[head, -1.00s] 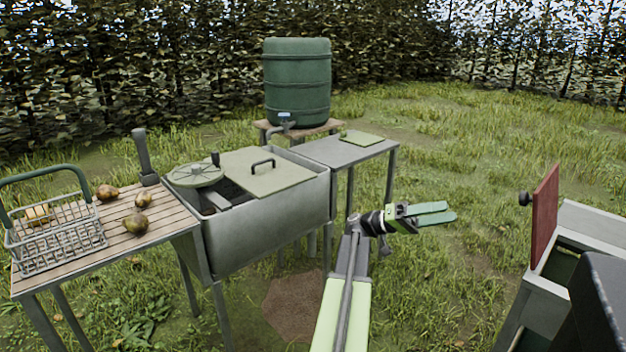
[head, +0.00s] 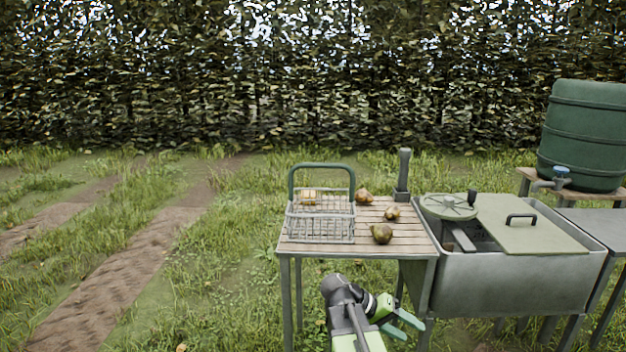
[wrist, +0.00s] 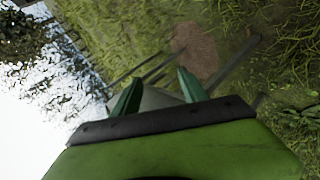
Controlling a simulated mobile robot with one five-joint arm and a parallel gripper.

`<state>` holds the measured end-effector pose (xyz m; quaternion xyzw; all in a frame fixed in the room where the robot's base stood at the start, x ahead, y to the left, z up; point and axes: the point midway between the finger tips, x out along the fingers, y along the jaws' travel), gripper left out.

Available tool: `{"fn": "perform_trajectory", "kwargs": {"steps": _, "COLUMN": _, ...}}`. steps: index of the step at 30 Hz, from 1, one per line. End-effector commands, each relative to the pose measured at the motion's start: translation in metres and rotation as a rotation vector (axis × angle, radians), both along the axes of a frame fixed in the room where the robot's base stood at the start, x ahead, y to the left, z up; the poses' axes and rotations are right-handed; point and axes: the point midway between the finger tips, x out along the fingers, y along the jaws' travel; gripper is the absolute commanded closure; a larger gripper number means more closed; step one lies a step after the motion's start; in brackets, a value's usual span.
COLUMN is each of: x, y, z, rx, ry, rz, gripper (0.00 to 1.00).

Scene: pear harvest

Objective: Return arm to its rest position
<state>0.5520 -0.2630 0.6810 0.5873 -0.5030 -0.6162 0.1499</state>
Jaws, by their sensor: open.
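My gripper (head: 406,327) is at the lower middle of the head view, in front of the slatted table and the metal sink. Its green fingers are apart with nothing between them. In the wrist view my gripper (wrist: 158,92) also shows its two fingers spread and empty, with grass, thin metal legs and a grey surface beyond them. The arm is folded low, and the gripper points to the right in the head view.
A wire basket (head: 320,228) with a green handle stands on the slatted table (head: 340,250), beside several pears (head: 382,233). The metal sink (head: 510,285) has a lid (head: 525,225). A green barrel (head: 585,135) stands at right. Grass and a dirt track (head: 120,270) lie open at left.

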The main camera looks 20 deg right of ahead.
Motion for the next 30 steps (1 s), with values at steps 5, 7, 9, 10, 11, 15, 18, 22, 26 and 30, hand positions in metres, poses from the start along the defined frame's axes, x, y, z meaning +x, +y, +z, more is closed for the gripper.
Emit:
{"fn": "perform_trajectory", "kwargs": {"steps": 5, "x": 0.016, "y": 0.116, "z": -0.058, "rx": 0.357, "ry": 0.000, "rz": 0.214, "gripper": 0.48}}
{"fn": "perform_trajectory", "kwargs": {"steps": 7, "x": 0.017, "y": 0.152, "z": -0.074, "rx": 0.486, "ry": -0.001, "rz": 0.274, "gripper": 0.48}}
{"fn": "perform_trajectory", "kwargs": {"steps": 9, "x": 0.015, "y": 0.185, "z": -0.087, "rx": 0.620, "ry": -0.009, "rz": 0.327, "gripper": 0.48}}
{"fn": "perform_trajectory", "kwargs": {"steps": 10, "x": 0.014, "y": 0.196, "z": -0.091, "rx": 0.677, "ry": -0.014, "rz": 0.345, "gripper": 0.48}}
{"fn": "perform_trajectory", "kwargs": {"steps": 11, "x": 0.014, "y": 0.208, "z": -0.094, "rx": 0.731, "ry": -0.021, "rz": 0.365, "gripper": 0.48}}
{"fn": "perform_trajectory", "kwargs": {"steps": 15, "x": 0.018, "y": 0.264, "z": -0.102, "rx": 0.970, "ry": -0.055, "rz": 0.486, "gripper": 0.48}}
{"fn": "perform_trajectory", "kwargs": {"steps": 18, "x": 0.022, "y": 0.265, "z": -0.066, "rx": 0.976, "ry": -0.042, "rz": 0.532, "gripper": 0.48}}
{"fn": "perform_trajectory", "kwargs": {"steps": 22, "x": 0.022, "y": 0.265, "z": -0.030, "rx": 0.974, "ry": -0.042, "rz": 0.530, "gripper": 0.48}}
{"fn": "perform_trajectory", "kwargs": {"steps": 26, "x": 0.022, "y": 0.264, "z": 0.012, "rx": 0.973, "ry": -0.042, "rz": 0.528, "gripper": 0.48}}
{"fn": "perform_trajectory", "kwargs": {"steps": 30, "x": 0.022, "y": 0.264, "z": 0.074, "rx": 0.972, "ry": -0.042, "rz": 0.528, "gripper": 0.48}}
